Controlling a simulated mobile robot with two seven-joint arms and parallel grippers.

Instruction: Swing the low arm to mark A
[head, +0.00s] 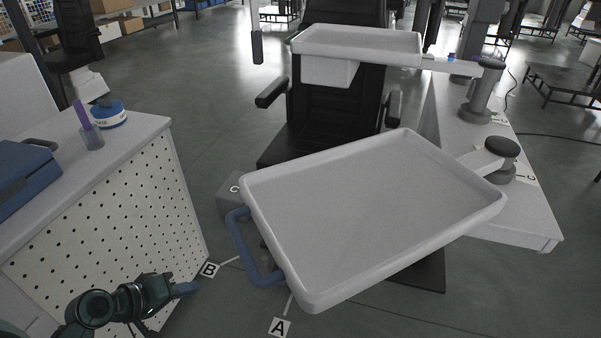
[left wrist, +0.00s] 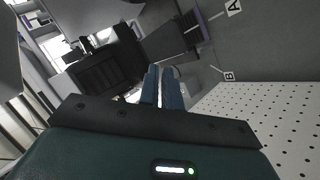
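The low arm carries a large white tray (head: 375,215) in the head view. A link (head: 480,160) joins it to a short grey post (head: 503,150) at the right. A blue handle (head: 240,250) is on the tray's left edge. Floor mark A (head: 280,327) lies below the tray's near corner, mark B (head: 209,270) left of the handle. Both marks also show in the left wrist view, A (left wrist: 233,7) and B (left wrist: 229,76). My left gripper (head: 190,288) is left of and apart from the handle; its blue fingers are close together with nothing between them. My right gripper is not in view.
A second, smaller white tray (head: 355,45) hangs farther back on its own arm. A black chair (head: 340,95) stands behind the large tray. A bench with a perforated side panel (head: 110,225) is close to my left arm.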

